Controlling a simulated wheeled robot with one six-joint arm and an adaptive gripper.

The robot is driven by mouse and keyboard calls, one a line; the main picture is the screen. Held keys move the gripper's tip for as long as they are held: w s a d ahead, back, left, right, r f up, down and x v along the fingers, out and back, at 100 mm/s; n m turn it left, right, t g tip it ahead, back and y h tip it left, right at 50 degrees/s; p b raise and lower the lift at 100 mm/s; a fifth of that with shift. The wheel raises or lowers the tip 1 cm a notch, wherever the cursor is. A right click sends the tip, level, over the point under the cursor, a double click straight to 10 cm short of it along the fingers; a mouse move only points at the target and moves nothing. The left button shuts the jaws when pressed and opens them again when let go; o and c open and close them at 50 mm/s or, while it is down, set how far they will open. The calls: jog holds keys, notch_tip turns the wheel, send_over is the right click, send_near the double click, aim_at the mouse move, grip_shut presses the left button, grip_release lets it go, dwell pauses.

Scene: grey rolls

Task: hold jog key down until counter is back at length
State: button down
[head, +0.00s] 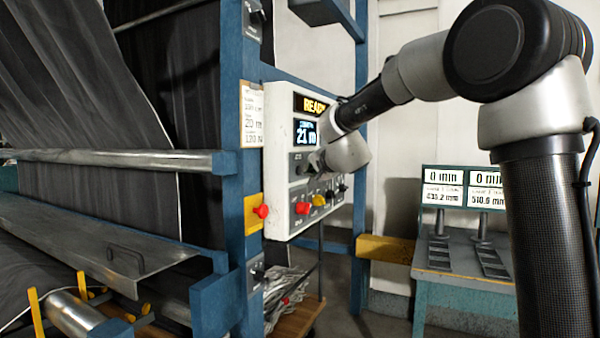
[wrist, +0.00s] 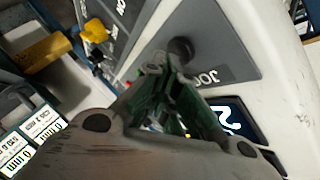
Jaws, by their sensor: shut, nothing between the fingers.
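My gripper (head: 314,163) is shut and empty against or just in front of the panel. In the wrist view its green-padded fingertips (wrist: 165,68) are right beside the key. I cannot tell whether they touch or press it.
Red (head: 302,208) and yellow (head: 319,200) buttons sit low on the panel. A red knob on a yellow plate (head: 254,213) is on the blue post. Dark fabric (head: 75,80) hangs at left. A bench (head: 470,262) with two readouts stands at right.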

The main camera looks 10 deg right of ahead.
jog(key=shift+w+a, duration=0.25)
jog(key=shift+a, duration=0.1)
dwell(1.8)
dwell(0.4)
jog(key=shift+s+d, duration=0.5)
jog(key=shift+d, duration=0.2)
jog(key=shift+s+d, duration=0.75)
jog(key=shift+d, duration=0.3)
jog(key=shift+s+d, duration=0.7)
jog(key=shift+d, duration=0.3)
